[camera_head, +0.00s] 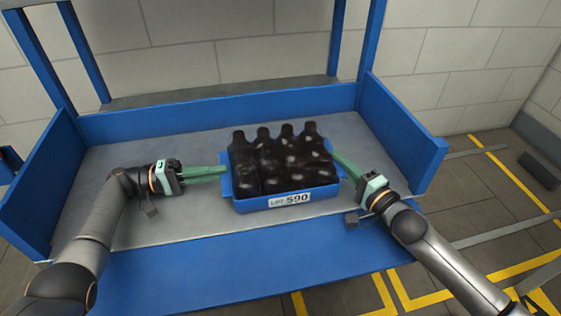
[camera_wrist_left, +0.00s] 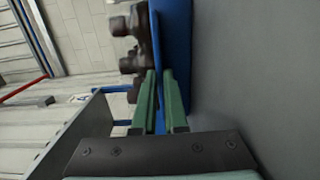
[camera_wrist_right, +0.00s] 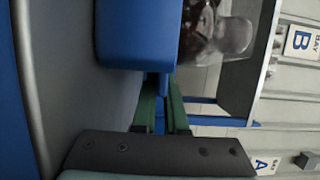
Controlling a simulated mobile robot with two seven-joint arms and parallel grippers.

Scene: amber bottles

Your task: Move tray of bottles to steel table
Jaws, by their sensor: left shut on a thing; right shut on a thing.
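A blue tray (camera_head: 262,204) with a white label reading "LOT 590" sits over the grey top of a blue-walled bench and holds several dark amber bottles (camera_head: 285,160). My left gripper (camera_head: 222,171) is shut on the tray's left side wall; its green fingers straddle the blue wall in the left wrist view (camera_wrist_left: 158,85). My right gripper (camera_head: 338,158) is shut on the tray's right side; the right wrist view (camera_wrist_right: 162,85) shows its fingers at the blue edge. The frames do not clearly show whether the tray touches the bench. No steel table is identifiable in the head view.
The bench has a blue back wall (camera_head: 200,118) and raised side walls (camera_head: 408,135) around its grey surface (camera_head: 110,170). Blue posts rise behind. Yellow lines (camera_head: 515,172) mark the floor at right. Bay signs (camera_wrist_right: 302,42) show in the right wrist view.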

